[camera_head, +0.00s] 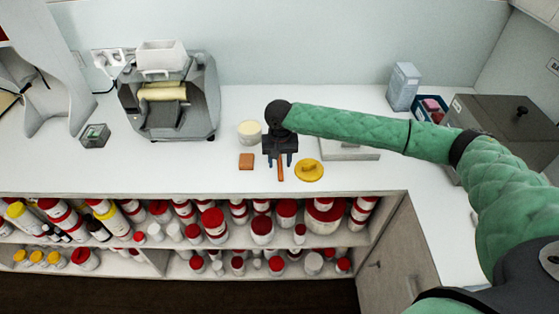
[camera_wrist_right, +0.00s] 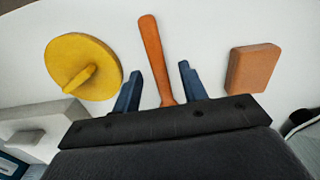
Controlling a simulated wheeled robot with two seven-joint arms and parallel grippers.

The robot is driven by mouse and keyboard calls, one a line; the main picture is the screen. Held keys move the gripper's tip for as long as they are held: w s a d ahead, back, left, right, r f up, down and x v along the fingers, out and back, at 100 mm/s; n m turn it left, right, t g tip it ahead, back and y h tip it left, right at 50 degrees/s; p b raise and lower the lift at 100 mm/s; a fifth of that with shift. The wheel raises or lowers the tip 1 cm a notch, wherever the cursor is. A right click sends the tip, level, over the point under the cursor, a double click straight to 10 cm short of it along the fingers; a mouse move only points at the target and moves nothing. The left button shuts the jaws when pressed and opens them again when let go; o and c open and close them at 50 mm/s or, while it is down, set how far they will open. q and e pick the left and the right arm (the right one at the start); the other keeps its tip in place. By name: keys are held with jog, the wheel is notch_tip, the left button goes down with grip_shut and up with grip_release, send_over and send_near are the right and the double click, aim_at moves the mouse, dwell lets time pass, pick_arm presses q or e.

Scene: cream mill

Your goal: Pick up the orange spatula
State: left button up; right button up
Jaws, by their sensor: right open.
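The orange spatula (camera_head: 280,172) lies on the white counter (camera_head: 350,185), its handle pointing toward the front edge. In the right wrist view the spatula (camera_wrist_right: 152,55) shows as a long orange handle that narrows and runs down behind the gripper body, which hides its other end. My right gripper (camera_head: 280,163) is above the spatula, with its fingers on either side of it. In the wrist view the two blue fingers of the right gripper (camera_wrist_right: 160,85) are apart, with the handle between them and not visibly touched. My left gripper is not in view.
A yellow round lid-like piece (camera_head: 309,170) lies close to the right, and a brown block (camera_head: 246,161) close to the left. A cream tub (camera_head: 250,132) stands behind the block. A grey mill machine (camera_head: 170,105) is at the back left. Shelves below hold several red-capped jars.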

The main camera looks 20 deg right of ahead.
jog(key=shift+d+f, duration=0.1)
jog(key=shift+f, duration=0.15)
grip_shut()
